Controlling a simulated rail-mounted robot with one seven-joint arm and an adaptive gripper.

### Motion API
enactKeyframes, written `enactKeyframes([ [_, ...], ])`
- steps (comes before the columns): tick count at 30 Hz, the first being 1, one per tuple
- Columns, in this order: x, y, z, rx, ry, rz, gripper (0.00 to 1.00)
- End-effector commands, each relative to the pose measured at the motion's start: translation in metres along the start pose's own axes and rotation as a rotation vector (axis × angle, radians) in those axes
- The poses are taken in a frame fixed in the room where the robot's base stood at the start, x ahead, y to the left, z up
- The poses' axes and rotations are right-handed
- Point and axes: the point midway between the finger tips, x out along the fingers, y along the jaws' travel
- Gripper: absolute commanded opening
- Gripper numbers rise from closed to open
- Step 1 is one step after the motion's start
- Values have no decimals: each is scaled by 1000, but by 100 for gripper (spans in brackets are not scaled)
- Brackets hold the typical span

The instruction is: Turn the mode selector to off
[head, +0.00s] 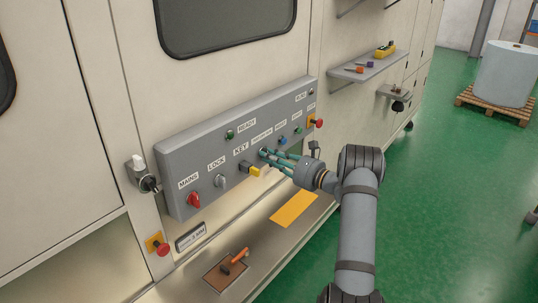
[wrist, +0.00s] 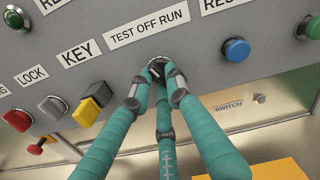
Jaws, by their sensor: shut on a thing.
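The mode selector (wrist: 155,66) is a dark round knob on the grey control panel (head: 228,140), under a label reading TEST OFF RUN (wrist: 150,33). My gripper (wrist: 158,84) has teal fingers closed around the selector, and it also shows at the panel in the head view (head: 266,154). The fingers cover much of the knob. I cannot tell which position it points to.
Left of the selector are a yellow and black key switch (wrist: 92,103), a grey lock knob (wrist: 52,107) and a red mains knob (head: 193,200). A blue button (wrist: 236,49) is at right. Below, a ledge holds an orange-handled tool (head: 235,261).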

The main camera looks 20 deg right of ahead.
Motion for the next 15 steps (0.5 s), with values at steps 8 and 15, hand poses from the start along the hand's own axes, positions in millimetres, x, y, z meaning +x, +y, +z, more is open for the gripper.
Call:
enactKeyframes([
  [8, -1, -10, 10, 134, -16, -19, 0],
  [15, -1, -10, 10, 240, -18, -18, 0],
])
